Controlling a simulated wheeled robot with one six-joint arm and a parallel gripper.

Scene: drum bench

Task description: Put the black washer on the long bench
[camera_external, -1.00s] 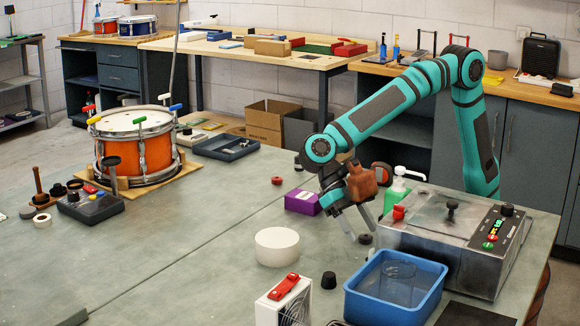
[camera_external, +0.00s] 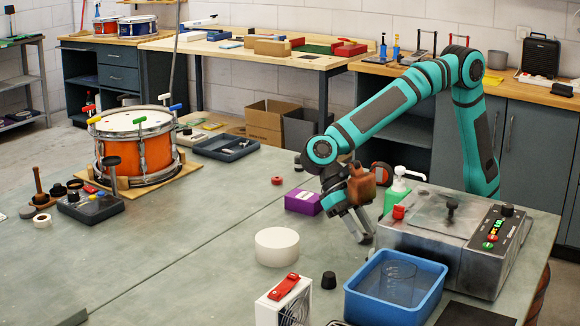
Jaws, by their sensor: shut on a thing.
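My gripper (camera_external: 361,238) reaches down to the grey-green table beside the metal machine, its fingers close together at the tabletop. It is shut on a small dark thing at the fingertips, at the spot where the black washer lay; the fingers mostly hide it. A long bench (camera_external: 292,62) with a pale wooden top and dark legs stands at the back against the wall, well away from my gripper.
The metal machine (camera_external: 440,236) and the blue tub (camera_external: 402,309) stand close to my gripper. A purple box (camera_external: 302,202), a white roll (camera_external: 277,247) and a black stopper (camera_external: 329,280) are nearby. Boxes and trays crowd parts of the long bench, with bare wood along its front.

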